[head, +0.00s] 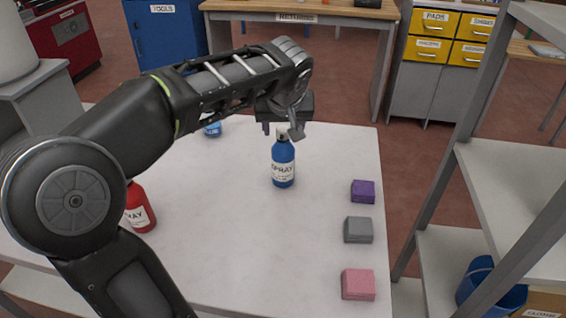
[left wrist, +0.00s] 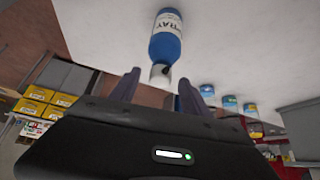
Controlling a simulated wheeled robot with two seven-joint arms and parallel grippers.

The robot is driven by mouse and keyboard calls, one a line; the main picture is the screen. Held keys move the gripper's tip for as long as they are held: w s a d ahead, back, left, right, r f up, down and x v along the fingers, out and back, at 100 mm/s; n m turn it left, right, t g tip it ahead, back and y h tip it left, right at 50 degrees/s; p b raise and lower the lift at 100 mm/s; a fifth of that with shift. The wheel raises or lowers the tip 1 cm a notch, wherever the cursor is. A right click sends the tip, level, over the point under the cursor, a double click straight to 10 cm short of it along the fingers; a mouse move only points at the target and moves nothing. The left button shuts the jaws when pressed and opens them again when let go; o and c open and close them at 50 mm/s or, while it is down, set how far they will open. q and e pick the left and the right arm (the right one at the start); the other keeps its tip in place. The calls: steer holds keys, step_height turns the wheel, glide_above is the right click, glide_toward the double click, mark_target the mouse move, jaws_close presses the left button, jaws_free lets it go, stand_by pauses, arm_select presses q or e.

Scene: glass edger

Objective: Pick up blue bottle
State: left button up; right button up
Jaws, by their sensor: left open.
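The blue bottle (head: 283,164) with a "SPRAY" label stands upright on the white table, near the middle of the head view. In the left wrist view the blue bottle (left wrist: 165,42) shows with its top toward the gripper. My left gripper (head: 282,131) is at the bottle's top, its fingers apart. In the left wrist view the left gripper (left wrist: 165,86) has one finger on each side of the bottle's top, with no clear grip on it. The gripper partly hides the bottle's top in the head view. My right gripper is not in view.
A red spray bottle (head: 139,208) stands at the left, partly behind my arm. Purple (head: 363,191), grey (head: 358,230) and pink (head: 358,284) blocks line the right side of the white table (head: 240,250). A grey shelf (head: 450,255) stands right of it.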

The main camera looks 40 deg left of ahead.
mark_target(282, 152)
arm_select(q)
steer(key=p+x, duration=0.1)
steer(key=x, duration=0.4)
steer(key=shift+f, duration=0.1)
steer(key=shift+c, duration=0.2)
jaws_close()
stand_by(0.7)
stand_by(0.8)
